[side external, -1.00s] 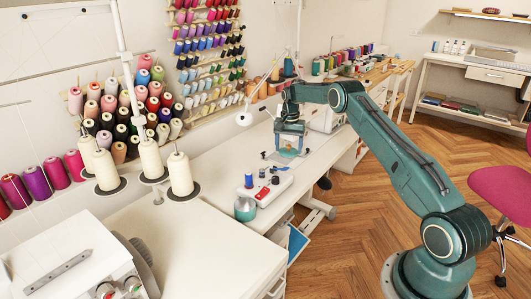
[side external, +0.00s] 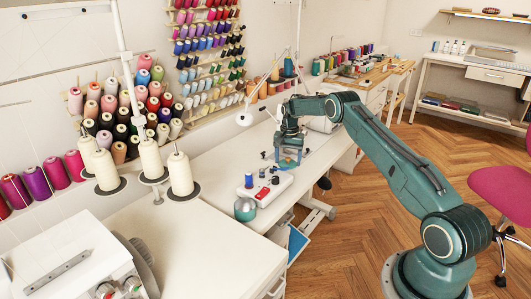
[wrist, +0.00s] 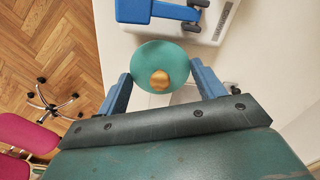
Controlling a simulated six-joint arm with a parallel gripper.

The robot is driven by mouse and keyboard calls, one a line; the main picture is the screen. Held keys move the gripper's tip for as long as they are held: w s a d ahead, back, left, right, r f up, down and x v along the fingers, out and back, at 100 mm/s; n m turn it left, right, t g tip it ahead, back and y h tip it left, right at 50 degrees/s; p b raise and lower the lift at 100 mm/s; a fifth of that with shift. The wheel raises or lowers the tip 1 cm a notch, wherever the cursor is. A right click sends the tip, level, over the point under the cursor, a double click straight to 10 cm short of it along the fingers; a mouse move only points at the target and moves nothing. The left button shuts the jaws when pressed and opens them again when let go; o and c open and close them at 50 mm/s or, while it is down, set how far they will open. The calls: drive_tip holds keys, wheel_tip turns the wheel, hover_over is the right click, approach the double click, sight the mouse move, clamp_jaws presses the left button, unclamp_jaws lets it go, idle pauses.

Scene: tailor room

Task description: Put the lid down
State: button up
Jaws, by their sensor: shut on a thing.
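In the wrist view, a round teal lid (wrist: 150,57) with a golden knob lies between the two blue fingers of my gripper (wrist: 160,75). The gripper is shut on it. In the side view my gripper (side external: 288,163) points down over the white table, beyond the white box with buttons. The lid is small and mostly hidden by the fingers there, and I cannot tell whether it touches the table. A small teal jar (side external: 245,209) stands near the table's front edge, to the left of and nearer than my gripper.
The white box (side external: 266,188) with red and blue parts stands between the jar and my gripper. A white lamp (side external: 244,119) is behind at the left. Cream thread cones (side external: 181,175) stand further left. Some white table surface (side external: 215,165) is bare behind the box.

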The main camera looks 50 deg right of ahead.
sight(288, 158)
drive_tip(key=shift+f, duration=0.4)
drive_tip(key=o, duration=1)
drive_tip(key=shift+c, duration=0.2)
drive_tip(key=shift+r, duration=0.15)
wheel_tip(288, 158, up, 13)
drive_tip(key=shift+f, duration=0.2)
